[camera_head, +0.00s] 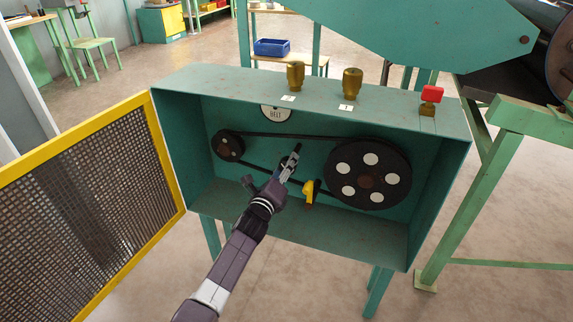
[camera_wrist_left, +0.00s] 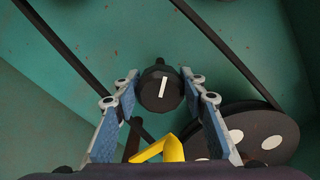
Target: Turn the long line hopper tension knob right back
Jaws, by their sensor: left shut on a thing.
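The tension knob (camera_wrist_left: 160,90) is a round black knob with a white pointer line, seen in the left wrist view. Its line stands almost upright, tipped slightly right at the top. My left gripper (camera_head: 292,163) reaches into the open green belt housing (camera_head: 330,231) and is shut on the knob, with one finger on each side of it. In the head view the gripper hides most of the knob. My right gripper is not in view.
A black belt runs between a small pulley (camera_head: 228,146) and a large pulley (camera_head: 368,174) behind the gripper. A yellow lever (camera_head: 309,193) is close to its right. The mesh door (camera_head: 95,190) stands open at left. Brass knobs (camera_head: 352,83) and a red switch (camera_head: 432,93) are on top.

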